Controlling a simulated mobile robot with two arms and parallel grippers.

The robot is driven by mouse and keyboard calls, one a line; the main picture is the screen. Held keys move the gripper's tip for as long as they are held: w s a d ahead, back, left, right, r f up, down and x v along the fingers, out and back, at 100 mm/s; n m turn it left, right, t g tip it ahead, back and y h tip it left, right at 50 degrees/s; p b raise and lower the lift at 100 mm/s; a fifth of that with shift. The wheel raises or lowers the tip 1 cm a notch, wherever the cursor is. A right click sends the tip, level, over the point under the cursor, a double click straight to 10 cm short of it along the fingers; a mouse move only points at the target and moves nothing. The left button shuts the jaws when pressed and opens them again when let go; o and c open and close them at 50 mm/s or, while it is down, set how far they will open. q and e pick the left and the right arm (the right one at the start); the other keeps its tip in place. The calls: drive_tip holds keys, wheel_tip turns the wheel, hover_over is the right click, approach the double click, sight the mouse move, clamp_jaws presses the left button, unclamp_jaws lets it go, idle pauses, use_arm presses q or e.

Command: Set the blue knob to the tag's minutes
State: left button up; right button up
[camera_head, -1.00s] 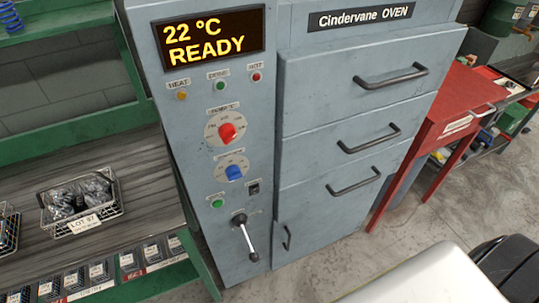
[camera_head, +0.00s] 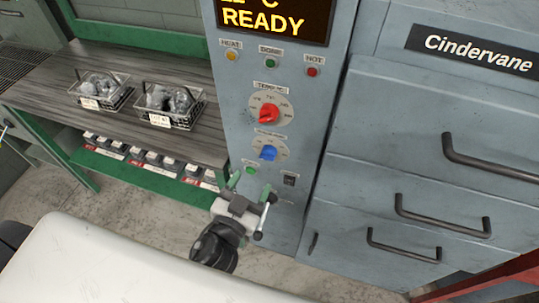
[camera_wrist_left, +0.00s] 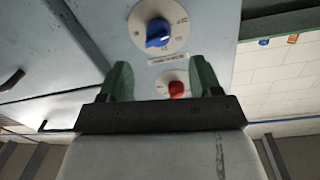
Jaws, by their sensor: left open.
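The blue knob (camera_head: 268,153) sits on a pale dial on the oven's control panel, below the red knob (camera_head: 269,114). In the left wrist view the blue knob (camera_wrist_left: 158,33) shows near the top, beyond the fingertips, with its dial partly cut off. My left gripper (camera_head: 250,186) is open and empty, in front of the panel and below the blue knob, apart from it. Its green fingers (camera_wrist_left: 161,76) are spread in the wrist view. White tags (camera_head: 159,119) (camera_head: 90,103) hang on two wire baskets; their print is too small to read. My right gripper is out of view.
The display (camera_head: 275,20) reads READY. A green button (camera_head: 250,170) and a black switch (camera_head: 289,180) sit below the blue knob. Oven drawer handles (camera_head: 440,215) jut out at the right. The baskets (camera_head: 185,122) stand on a bench at the left.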

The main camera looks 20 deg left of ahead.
sight(265, 158)
use_arm(q)
drive_tip(key=w, duration=0.2)
drive_tip(key=w+p, duration=0.1)
drive_tip(key=w, duration=0.1)
drive_tip(key=w+d+p, duration=0.1)
drive_tip(key=w, duration=0.1)
drive_tip(key=shift+w+r, duration=0.1)
drive_tip(key=shift+w, duration=0.9)
drive_tip(key=shift+c, duration=0.3)
drive_tip(key=c, duration=0.8)
